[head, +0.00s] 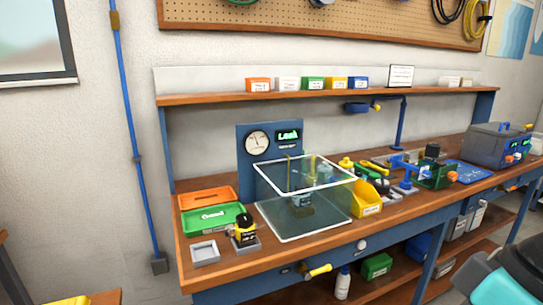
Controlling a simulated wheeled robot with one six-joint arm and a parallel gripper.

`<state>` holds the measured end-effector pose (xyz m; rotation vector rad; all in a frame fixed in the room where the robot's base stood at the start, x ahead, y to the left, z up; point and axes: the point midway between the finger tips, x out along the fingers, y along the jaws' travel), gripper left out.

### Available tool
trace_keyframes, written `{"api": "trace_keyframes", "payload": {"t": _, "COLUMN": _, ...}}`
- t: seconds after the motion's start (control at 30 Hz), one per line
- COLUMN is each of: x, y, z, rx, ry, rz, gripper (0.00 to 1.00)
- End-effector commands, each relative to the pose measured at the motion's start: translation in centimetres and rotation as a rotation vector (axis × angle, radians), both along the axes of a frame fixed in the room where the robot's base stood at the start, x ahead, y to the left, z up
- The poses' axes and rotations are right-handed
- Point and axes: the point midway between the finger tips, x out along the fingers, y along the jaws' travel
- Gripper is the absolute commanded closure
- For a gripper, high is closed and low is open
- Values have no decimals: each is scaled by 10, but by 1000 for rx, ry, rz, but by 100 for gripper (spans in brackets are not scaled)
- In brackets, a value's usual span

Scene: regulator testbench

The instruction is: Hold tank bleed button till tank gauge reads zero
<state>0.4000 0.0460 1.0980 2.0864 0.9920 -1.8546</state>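A round white dial gauge (257,142) and a lit green display (288,135) sit on an upright blue panel (246,176) at the back of the bench. The dial's reading is too small to make out; I cannot tell whether it is the tank gauge. A clear box-like tank (290,229) with pale edges stands in front of the panel, with parts showing inside. A grey-blue unit (486,145) with a small display and orange knobs is at the right end. I cannot identify the bleed button. My gripper is not in view.
A yellow bin (367,199), a green fixture (434,174) and several small parts crowd the bench right of the tank. Orange (207,197) and green trays lie left. A yellow-handled crank (318,271) sticks out at the front. A teal-and-black body, possibly mine, fills the lower right.

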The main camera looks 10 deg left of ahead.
Motion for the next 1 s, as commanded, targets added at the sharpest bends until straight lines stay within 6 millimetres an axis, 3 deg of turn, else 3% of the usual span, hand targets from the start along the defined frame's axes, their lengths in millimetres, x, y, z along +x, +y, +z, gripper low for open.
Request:
{"api": "trace_keyframes", "payload": {"t": 0.2, "x": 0, "y": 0, "z": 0, "rx": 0, "ry": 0, "rz": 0, "gripper": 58}}
{"api": "trace_keyframes", "payload": {"t": 0.4, "x": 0, "y": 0, "z": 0, "rx": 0, "ry": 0, "rz": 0, "gripper": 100}}
{"api": "trace_keyframes", "payload": {"t": 1.0, "x": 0, "y": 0, "z": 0, "rx": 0, "ry": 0, "rz": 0, "gripper": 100}}
